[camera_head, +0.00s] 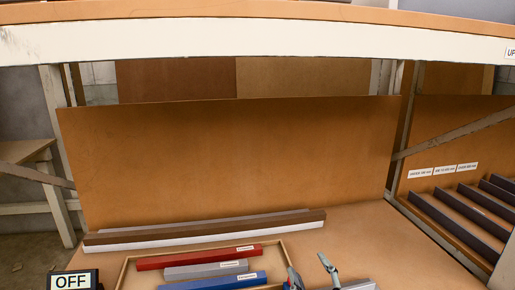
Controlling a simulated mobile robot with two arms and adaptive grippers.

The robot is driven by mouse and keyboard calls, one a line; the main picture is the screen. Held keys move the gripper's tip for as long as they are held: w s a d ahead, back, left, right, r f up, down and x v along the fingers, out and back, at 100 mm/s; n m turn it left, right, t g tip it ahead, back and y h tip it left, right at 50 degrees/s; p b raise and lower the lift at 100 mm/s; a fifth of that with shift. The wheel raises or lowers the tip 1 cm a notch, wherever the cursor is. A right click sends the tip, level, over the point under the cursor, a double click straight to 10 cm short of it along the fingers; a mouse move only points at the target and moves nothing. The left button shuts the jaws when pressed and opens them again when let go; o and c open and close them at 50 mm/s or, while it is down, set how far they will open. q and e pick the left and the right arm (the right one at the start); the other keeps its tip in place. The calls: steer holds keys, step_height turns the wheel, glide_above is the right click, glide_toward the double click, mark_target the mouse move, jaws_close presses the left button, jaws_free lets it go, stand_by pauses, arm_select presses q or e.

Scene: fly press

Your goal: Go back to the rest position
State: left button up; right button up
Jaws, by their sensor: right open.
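My right gripper (311,275) shows at the bottom edge, just right of the middle. Its two fingertips are spread apart with nothing visible between them, and the rest of it is cut off by the frame. It is over or beside the right part of a shallow wooden tray (124,272); I cannot tell its height above it. My left gripper is not in view.
The tray holds red (195,257), grey (200,269) and blue (220,281) labelled bars. Behind it lie long strips (200,230) before an upright brown board (230,165). An OFF sign (72,281) stands lower left. Dark bars (455,224) lie at right. A shelf beam (250,38) crosses above.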

steer(key=s+d+f+m+g+h, duration=0.1)
steer(key=s+d+f+m+g, duration=0.15)
steer(key=s+f+g, duration=0.4)
steer(key=s+d+f+m+g+h, duration=0.15)
steer(key=s+d+f, duration=0.25)
steer(key=f, duration=0.5)
steer(key=s+d+f+m+g, duration=0.1)
steer(key=s+f+g, duration=0.2)
steer(key=s+f, duration=0.35)
steer(key=s+d+f+m+g, duration=0.2)
steer(key=s+f+g, duration=0.1)
steer(key=s, duration=0.7)
step_height(320, 180, down, 30)
steer(key=s+g+b, duration=0.1)
steer(key=b, duration=0.3)
steer(key=s+d+f+g+b, duration=0.1)
steer(key=s+d+f+b, duration=0.1)
steer(key=s+f, duration=1.4)
step_height(320, 180, down, 2)
steer(key=shift+s+d+f+n+g+b, duration=0.3)
steer(key=shift+s+d+b, duration=0.1)
steer(key=shift+b, duration=0.1)
